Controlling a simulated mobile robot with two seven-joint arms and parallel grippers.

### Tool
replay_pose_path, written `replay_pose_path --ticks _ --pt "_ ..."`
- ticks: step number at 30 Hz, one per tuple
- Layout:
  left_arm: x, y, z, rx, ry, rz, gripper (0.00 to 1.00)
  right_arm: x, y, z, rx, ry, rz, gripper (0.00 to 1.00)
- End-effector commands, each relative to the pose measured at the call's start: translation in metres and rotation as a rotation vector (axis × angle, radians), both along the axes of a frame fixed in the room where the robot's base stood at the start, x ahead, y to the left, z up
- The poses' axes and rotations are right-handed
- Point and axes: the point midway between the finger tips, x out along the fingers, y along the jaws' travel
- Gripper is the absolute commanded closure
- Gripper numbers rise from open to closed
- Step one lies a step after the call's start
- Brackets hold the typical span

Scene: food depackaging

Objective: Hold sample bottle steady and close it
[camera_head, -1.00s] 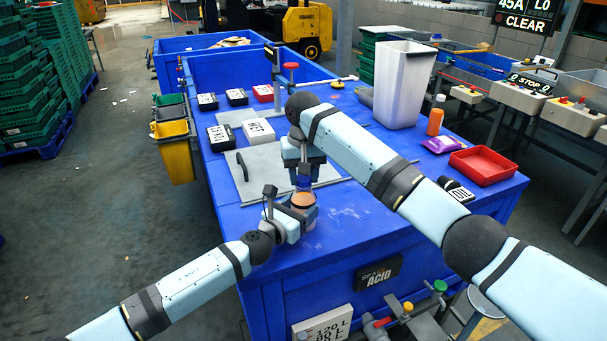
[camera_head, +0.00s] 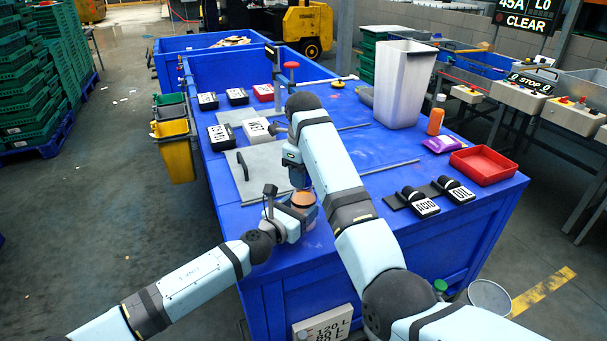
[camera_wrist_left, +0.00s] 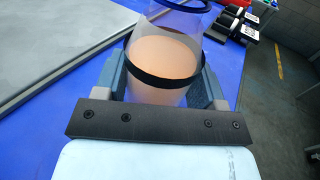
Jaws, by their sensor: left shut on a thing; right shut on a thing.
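The sample bottle (camera_wrist_left: 165,75) is clear, with orange contents and a black ring around its body. It also shows in the head view (camera_head: 303,199), at the front of the blue bench. My left gripper (camera_head: 291,213) is shut around its sides; the gripper's pads press on both sides in the left wrist view (camera_wrist_left: 163,92). A dark blue band (camera_wrist_left: 190,9) crosses the bottle's top at the picture edge. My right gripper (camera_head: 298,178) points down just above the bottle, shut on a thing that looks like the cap. Its fingertips are mostly hidden, so contact with the bottle cannot be told.
The blue bench (camera_head: 235,228) holds a grey plate (camera_head: 262,172) behind the bottle. A tall white bin (camera_head: 402,85) stands farther back.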

Motion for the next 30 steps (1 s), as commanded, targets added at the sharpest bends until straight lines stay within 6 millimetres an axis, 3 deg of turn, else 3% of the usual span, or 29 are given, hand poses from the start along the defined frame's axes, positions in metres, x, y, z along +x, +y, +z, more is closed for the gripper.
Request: replay_pose_path --ticks 8,9,12,23,30 --pt "0.000 0.001 -0.001 0.002 0.002 0.002 1.00 0.000 0.001 0.001 0.000 -0.001 -0.012 0.81" --pt "0.000 0.001 -0.001 0.002 0.002 0.002 1.00 0.000 0.001 0.001 0.000 -0.001 -0.011 0.57" --pt "0.000 0.001 -0.001 0.002 0.002 0.002 1.00 0.000 0.001 0.001 0.000 -0.001 -0.011 0.34" --pt "0.000 0.000 -0.001 0.001 0.002 0.001 1.00 0.002 0.001 -0.001 0.036 0.001 -0.003 0.36" --pt "0.000 0.000 -0.001 0.001 0.002 0.001 1.00 0.017 0.012 -0.002 0.308 0.010 0.040 0.36"
